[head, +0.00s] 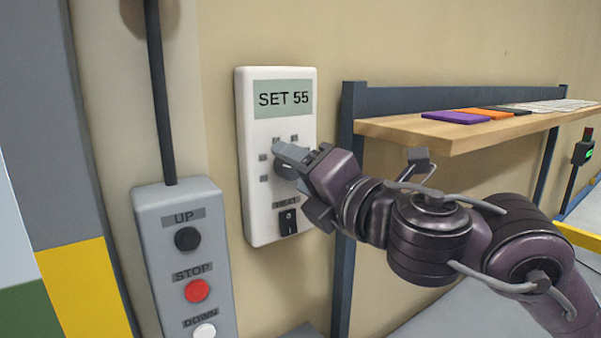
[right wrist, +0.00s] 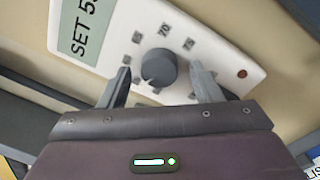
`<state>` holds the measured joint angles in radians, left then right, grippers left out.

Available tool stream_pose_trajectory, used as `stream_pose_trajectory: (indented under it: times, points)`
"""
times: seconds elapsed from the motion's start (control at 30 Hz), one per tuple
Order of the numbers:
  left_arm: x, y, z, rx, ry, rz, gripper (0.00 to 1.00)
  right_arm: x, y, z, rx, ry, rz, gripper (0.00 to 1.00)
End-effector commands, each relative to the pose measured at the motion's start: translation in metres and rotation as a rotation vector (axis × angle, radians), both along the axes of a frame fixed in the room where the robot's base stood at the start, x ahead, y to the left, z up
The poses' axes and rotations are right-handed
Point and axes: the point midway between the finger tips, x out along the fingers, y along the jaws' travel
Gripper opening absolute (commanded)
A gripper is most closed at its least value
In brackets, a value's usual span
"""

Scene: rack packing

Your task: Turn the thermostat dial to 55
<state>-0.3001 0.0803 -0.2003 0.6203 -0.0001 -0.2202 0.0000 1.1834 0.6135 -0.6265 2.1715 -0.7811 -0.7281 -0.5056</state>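The white thermostat (head: 258,217) is fixed to the wall, and its screen (head: 283,98) reads "SET 55". It also shows tilted in the right wrist view (right wrist: 208,52). The dark grey round dial (right wrist: 158,67) sits below the screen with small grey number marks around it; "70" and "75" are legible. My right gripper (right wrist: 165,82) is open, with one finger on each side of the dial and visible gaps between them. In the head view my right gripper (head: 290,165) is in front of the dial and hides part of it. My left gripper is not in view.
A grey control box (head: 150,240) with UP, STOP and DOWN buttons hangs left of the thermostat. A "HEAT" switch (head: 288,222) is below the dial. A wooden shelf (head: 440,134) with flat coloured items juts out at the right, above my right arm.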

Motion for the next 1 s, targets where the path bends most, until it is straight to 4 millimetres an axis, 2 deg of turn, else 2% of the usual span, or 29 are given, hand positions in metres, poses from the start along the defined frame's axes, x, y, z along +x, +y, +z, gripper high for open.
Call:
stream_pose_trajectory:
  times: [0.27, 0.37, 0.7, 1.0]
  points:
    - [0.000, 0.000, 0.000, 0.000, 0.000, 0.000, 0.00, -0.002, -0.001, -0.001, -0.001, 0.000, 0.001, 0.58]
    - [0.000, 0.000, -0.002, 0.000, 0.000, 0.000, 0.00, -0.010, -0.007, -0.001, -0.001, -0.002, 0.000, 0.58]
    - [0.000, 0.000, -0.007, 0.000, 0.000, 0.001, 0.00, -0.053, -0.040, -0.004, -0.003, -0.003, -0.001, 0.58]
    - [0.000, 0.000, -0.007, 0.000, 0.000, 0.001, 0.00, -0.063, -0.046, -0.005, -0.001, 0.001, 0.000, 0.58]
